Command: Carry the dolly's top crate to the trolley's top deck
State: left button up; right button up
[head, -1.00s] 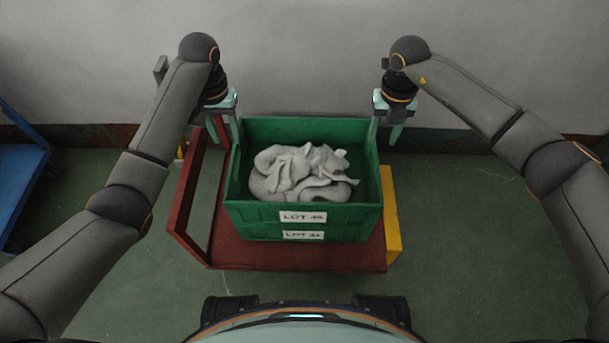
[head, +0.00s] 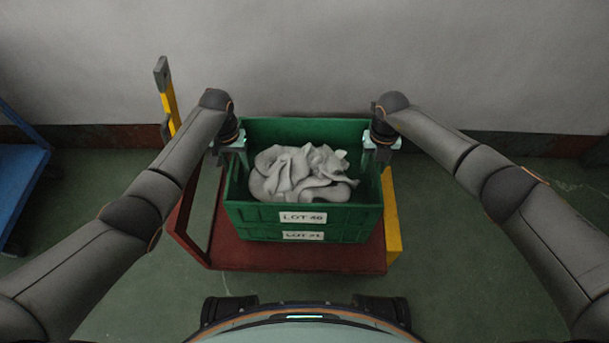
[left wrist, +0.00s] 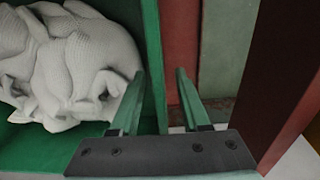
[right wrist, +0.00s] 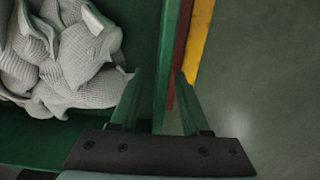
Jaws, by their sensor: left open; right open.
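The top crate (head: 262,215) is green, labelled LOT with a blurred number, and holds grey socks (head: 300,173). It sits on a second green crate (head: 340,235) on the red dolly (head: 290,260). My left gripper (head: 232,162) is open at the crate's left wall; in the left wrist view its fingers (left wrist: 160,103) stand either side of that wall (left wrist: 153,50). My right gripper (head: 380,160) is open at the right wall; in the right wrist view its fingers (right wrist: 158,102) likewise stand either side of the wall (right wrist: 167,55). Neither is closed on it.
A blue deck (head: 20,172), possibly the trolley, shows partly at the left edge. A yellow post (head: 170,103) with a dark top stands behind the dolly's left side. A grey wall (head: 300,60) is close behind. The green floor to the right is clear.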

pick_arm(q)
grip_shut()
pick_arm(e)
grip_shut()
pick_arm(q)
jog(key=shift+r, duration=0.1)
pick_arm(e)
jog(key=shift+r, duration=0.1)
dwell(1.0)
